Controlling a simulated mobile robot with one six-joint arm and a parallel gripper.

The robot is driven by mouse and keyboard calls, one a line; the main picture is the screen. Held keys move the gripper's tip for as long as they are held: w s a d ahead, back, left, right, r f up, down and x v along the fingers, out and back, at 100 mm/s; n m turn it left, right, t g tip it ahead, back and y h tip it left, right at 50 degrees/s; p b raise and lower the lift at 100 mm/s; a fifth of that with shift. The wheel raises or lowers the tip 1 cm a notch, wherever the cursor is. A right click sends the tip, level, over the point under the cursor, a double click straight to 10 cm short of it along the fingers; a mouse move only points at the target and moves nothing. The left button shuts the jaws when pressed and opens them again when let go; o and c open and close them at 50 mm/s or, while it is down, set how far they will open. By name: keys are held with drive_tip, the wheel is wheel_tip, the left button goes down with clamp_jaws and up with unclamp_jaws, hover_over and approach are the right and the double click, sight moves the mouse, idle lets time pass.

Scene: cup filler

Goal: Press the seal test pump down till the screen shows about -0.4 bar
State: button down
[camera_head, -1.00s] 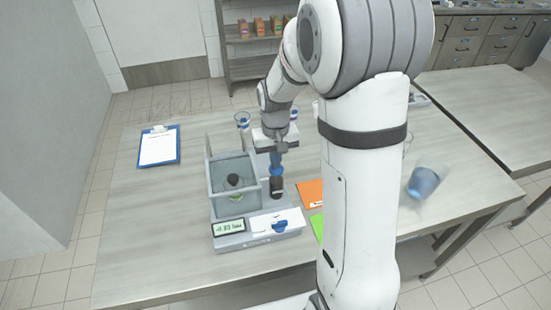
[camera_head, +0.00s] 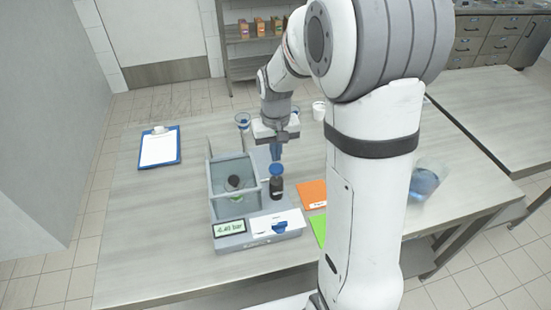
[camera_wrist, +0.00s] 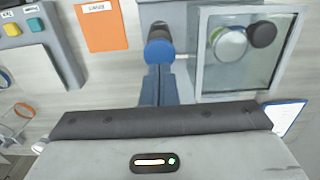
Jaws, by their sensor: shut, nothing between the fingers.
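The seal test unit stands on the table, with its screen (camera_head: 230,227) appearing to read -0.40 bar. Its pump has a blue cap (camera_head: 277,169) on a dark body (camera_head: 277,187), right of the clear chamber (camera_head: 233,190). The cap also shows in the wrist view (camera_wrist: 159,53), just beyond my fingertips. My gripper (camera_head: 276,158) is shut and empty, pointing down just above the pump cap, with what looks like a small gap. Its blue fingers also show in the wrist view (camera_wrist: 160,72). A dark-topped item (camera_head: 234,182) sits inside the chamber.
A clipboard (camera_head: 159,148) lies at the left, a clear cup (camera_head: 243,121) behind. A blue-tinted container (camera_head: 425,181) is at the right.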

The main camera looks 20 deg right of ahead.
sight(276, 167)
wheel_tip(276, 167, up, 8)
drive_tip(key=shift+b, duration=0.45)
idle(1.8)
drive_tip(key=s+r+t, duration=0.1)
drive_tip(key=s+t, duration=0.2)
drive_tip(key=s, duration=1.6)
drive_tip(key=shift+s, duration=0.2)
